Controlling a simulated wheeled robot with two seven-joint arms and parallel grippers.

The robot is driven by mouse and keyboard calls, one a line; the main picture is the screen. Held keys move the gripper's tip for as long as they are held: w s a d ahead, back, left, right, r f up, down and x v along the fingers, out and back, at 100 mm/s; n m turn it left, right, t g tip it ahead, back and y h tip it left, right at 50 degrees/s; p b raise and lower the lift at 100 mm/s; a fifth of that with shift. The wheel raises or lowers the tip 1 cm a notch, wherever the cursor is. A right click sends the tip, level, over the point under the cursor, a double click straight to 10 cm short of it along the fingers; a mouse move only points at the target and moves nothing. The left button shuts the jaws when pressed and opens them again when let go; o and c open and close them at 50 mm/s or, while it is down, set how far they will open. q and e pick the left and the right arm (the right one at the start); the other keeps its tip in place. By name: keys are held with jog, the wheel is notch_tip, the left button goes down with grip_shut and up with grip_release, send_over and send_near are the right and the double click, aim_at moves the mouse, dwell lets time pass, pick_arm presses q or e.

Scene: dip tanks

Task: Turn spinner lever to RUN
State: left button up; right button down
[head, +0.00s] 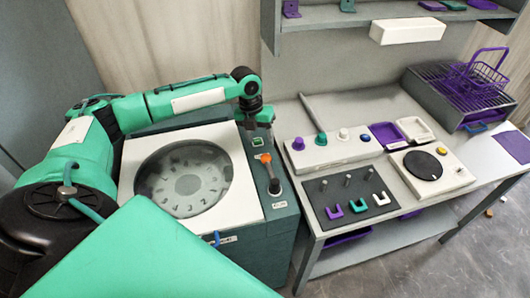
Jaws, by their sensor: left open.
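The spinner (245,185) is a dark green cabinet with a white top and a round window (183,178) at the left. Its lever (271,173) is on the right side panel, with an orange knob (265,158) tipped toward the back. A small label (279,205) sits in front of the lever; its text is too small to read surely. My left gripper (264,122) is open and points down, behind and above the knob, apart from it. Its fingertips are hard to make out. My right gripper is not in view.
A green square button (257,141) is just behind the lever. To the right, a bench carries a white box with coloured knobs (325,148), a dark plate with U-shaped pieces (347,195) and a round black dial unit (425,167). A shelf (350,14) hangs above it.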

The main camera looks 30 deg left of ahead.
aim_at(265, 156)
pick_arm(q)
jog(key=f+p, duration=0.1)
jog(key=f, duration=0.2)
jog(key=d+f+p, duration=0.1)
jog(key=f, duration=0.3)
jog(key=shift+w+d+f, duration=0.2)
jog(key=shift+d+f, duration=0.1)
jog(key=shift+f, duration=0.55)
jog(key=c, duration=1)
grip_shut()
